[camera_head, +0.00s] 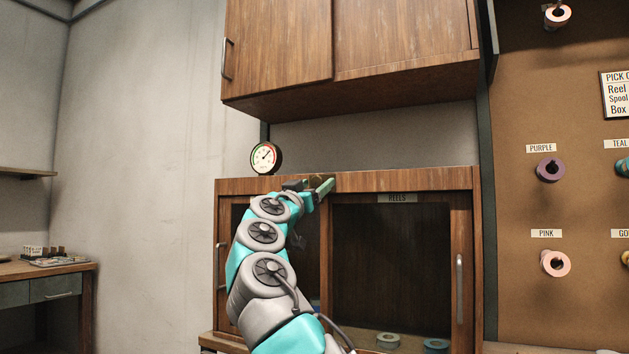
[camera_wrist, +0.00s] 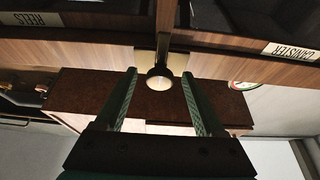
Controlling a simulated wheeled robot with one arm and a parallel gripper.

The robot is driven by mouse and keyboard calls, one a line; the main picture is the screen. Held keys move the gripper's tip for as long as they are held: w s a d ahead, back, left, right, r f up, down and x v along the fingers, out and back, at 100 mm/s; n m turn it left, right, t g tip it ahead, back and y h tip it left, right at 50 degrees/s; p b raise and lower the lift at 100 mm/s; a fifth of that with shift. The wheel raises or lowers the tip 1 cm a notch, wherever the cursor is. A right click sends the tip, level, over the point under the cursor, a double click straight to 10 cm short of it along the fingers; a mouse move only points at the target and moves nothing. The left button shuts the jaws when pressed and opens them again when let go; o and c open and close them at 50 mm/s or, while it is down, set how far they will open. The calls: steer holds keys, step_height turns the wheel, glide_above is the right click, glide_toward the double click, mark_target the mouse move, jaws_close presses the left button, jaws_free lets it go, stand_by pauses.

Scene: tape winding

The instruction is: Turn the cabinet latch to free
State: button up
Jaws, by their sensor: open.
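The cabinet latch (camera_wrist: 160,78) shows in the wrist view as a round, pale-faced knob on a brass-coloured plate (camera_wrist: 146,64). A dark bar runs from it toward the top of the picture. My gripper (camera_wrist: 158,76) is open, with one green finger on each side of the knob and a gap at both sides. I cannot tell how deep the fingertips reach past the knob. In the head view my gripper (camera_head: 311,188) is at the top rail of the lower cabinet (camera_head: 405,181), and it mostly hides the latch there.
A round gauge (camera_head: 266,158) stands just left of the gripper. The upper cabinet (camera_head: 278,48) overhangs above. Tape reels (camera_head: 388,341) lie low inside the lower cabinet. A pegboard with tape rolls (camera_head: 550,169) is at the right. The wrist view shows "REELS" and "CANISTER" labels.

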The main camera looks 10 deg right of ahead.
jaws_close()
stand_by(0.6)
